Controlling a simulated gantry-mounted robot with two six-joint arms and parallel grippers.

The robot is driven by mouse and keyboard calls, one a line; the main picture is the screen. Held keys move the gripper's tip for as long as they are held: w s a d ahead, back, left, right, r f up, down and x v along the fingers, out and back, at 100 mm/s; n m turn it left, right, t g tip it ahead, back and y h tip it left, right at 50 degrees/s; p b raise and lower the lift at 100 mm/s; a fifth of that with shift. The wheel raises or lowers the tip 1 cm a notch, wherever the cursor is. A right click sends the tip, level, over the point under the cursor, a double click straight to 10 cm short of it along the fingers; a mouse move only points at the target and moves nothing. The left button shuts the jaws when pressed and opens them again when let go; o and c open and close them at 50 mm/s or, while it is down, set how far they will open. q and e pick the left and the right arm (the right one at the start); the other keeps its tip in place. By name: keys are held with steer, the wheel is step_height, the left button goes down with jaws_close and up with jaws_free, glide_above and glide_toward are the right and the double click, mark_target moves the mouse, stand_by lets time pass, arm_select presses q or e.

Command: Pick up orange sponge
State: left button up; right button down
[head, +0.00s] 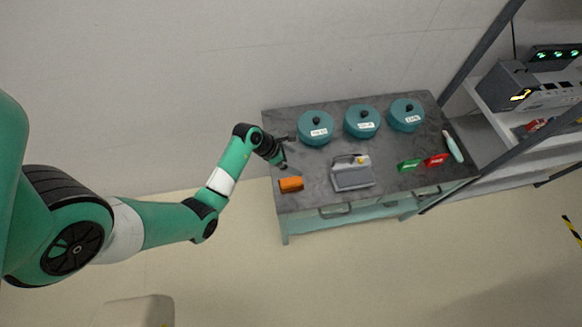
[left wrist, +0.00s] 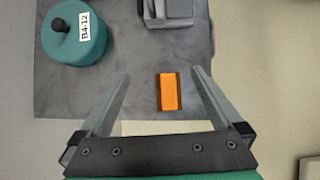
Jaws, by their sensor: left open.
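The orange sponge (head: 291,184) lies on the dark grey top of the cart (head: 293,203), near its left front corner. In the left wrist view the orange sponge (left wrist: 169,92) shows between the two fingers, nearer the right one. My left gripper (head: 285,152) is over the left end of the cart, behind the sponge in the head view. In the left wrist view my left gripper (left wrist: 160,82) is open and empty. Nothing covers the sponge. My right gripper is in neither view.
Teal lidded pots (head: 315,128) stand along the cart's back. A grey boxy device (head: 352,175) sits right of the sponge. A green packet (head: 409,165), a red packet (head: 436,160) and a pale teal bottle (head: 453,146) lie at the right. A shelf rack (head: 500,150) stands beyond.

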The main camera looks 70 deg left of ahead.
arm_select(q)
steer(key=g, duration=0.2)
glide_toward(290, 181)
steer(key=b+x, duration=0.1)
steer(key=x, duration=0.1)
steer(key=b+x, duration=0.1)
steer(key=x, duration=0.2)
steer(key=shift+w+a+r+b, duration=0.1)
steer(key=shift+w+a+b, duration=0.05)
steer(key=shift+w+b, duration=0.15)
steer(key=shift+w+f, duration=0.2)
steer(key=shift+f, duration=0.15)
steer(key=b+x, duration=0.1)
steer(key=x, duration=0.1)
steer(key=b+x, duration=0.1)
steer(key=x, duration=0.1)
steer(key=shift+s+d+f+b, duration=0.25)
steer(key=shift+s+d+b, duration=0.05)
steer(key=shift+s, duration=0.05)
steer(key=shift+w+f, duration=0.3)
steer(key=shift+f, duration=0.1)
steer(key=shift+r, duration=0.1)
steer(key=c, duration=1.3)
